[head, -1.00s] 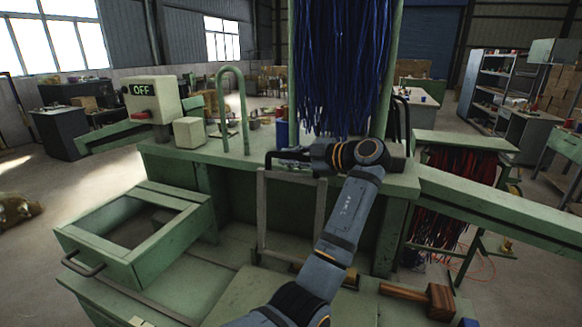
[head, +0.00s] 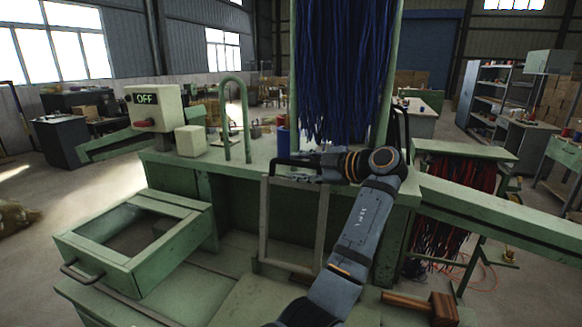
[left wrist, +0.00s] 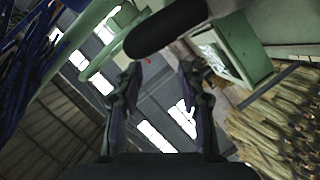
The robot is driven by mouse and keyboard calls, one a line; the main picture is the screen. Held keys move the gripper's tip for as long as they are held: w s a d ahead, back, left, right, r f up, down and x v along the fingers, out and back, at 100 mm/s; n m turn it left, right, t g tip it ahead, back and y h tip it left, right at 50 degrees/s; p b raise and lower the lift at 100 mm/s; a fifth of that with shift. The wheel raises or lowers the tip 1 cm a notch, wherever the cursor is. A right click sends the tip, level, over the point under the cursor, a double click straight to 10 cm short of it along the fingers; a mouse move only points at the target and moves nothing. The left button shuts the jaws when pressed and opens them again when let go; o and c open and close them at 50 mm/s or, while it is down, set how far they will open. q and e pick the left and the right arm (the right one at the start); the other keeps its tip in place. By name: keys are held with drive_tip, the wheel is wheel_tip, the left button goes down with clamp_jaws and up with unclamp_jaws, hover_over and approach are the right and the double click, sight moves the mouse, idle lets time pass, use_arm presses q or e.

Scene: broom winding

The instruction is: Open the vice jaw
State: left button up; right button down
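My left gripper (head: 303,160) comes over the front edge of the green bench and points left. It is just beside a black bar-shaped handle (head: 277,172) in front of the blue bristles. In the left wrist view its two fingers (left wrist: 160,72) stand apart with nothing between them. A dark rounded bar (left wrist: 165,28), seemingly that handle, lies just beyond the fingertips. I cannot tell whether it touches them. The vice jaw cannot be made out clearly; the gripper and wrist partly cover this area. My right gripper is not in view.
Long blue bristles (head: 343,65) hang above the bench (head: 240,153). A switch box reading OFF (head: 155,108) and a green hoop (head: 246,120) stand to the left. An open green drawer frame (head: 120,262) juts out below. A wooden mallet (head: 440,308) lies at lower right.

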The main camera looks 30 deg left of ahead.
use_arm(q)
drive_tip(key=v, duration=0.9)
drive_tip(key=shift+s+d+r, duration=0.1)
drive_tip(key=shift+d, duration=0.05)
